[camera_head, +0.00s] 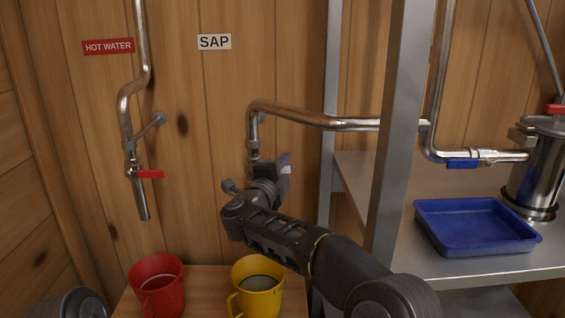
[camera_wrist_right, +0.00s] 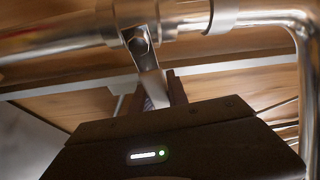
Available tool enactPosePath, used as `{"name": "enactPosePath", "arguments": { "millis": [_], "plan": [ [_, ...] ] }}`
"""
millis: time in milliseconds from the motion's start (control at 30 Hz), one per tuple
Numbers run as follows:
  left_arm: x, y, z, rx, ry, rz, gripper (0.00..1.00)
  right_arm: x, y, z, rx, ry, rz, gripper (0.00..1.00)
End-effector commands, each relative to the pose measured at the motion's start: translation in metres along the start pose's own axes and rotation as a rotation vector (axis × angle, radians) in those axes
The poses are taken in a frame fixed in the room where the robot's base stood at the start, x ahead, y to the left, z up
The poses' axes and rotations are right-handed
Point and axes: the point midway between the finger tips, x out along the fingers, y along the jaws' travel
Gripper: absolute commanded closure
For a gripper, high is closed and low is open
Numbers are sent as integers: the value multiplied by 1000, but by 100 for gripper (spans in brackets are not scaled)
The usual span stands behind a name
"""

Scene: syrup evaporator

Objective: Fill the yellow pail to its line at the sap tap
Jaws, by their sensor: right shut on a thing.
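The yellow pail (camera_head: 257,296) stands upright on the wooden bench below the sap tap. A pale grey surface, apparently liquid, shows inside it; I cannot make out its line. The sap tap (camera_head: 254,142) comes down from a metal pipe under the SAP sign, its lower part hidden by my gripper and arm. My right gripper (camera_head: 284,167) is at this tap. In the right wrist view the gripper (camera_wrist_right: 165,92) is shut on the tap's flat lever (camera_wrist_right: 151,82), below the pipe. No stream is visible between tap and pail. My left gripper is not in view.
A red pail (camera_head: 157,288) stands left of the yellow one, under the hot water tap (camera_head: 140,180) with its red lever. A metal shelf post (camera_head: 397,130) rises close right of my arm. A blue tray (camera_head: 475,228) and a steel vessel (camera_head: 538,170) are on the shelf.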

Motion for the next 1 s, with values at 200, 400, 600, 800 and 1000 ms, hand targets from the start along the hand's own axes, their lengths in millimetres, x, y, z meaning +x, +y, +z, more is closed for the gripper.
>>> {"name": "enactPosePath", "arguments": {
  "millis": [200, 400, 600, 800, 1000],
  "plan": [
    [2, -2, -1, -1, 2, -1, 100, 0, 10, 0, 87, 1, 39, 100],
    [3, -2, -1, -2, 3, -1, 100, 0, 12, 0, 117, 1, 52, 100],
    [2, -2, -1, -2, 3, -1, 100, 0, 13, 0, 121, 1, 54, 100],
    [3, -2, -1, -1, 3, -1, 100, 0, 13, 1, 121, 1, 54, 76],
    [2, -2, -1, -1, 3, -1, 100, 0, 12, 1, 119, 1, 52, 71]
  ]
}}
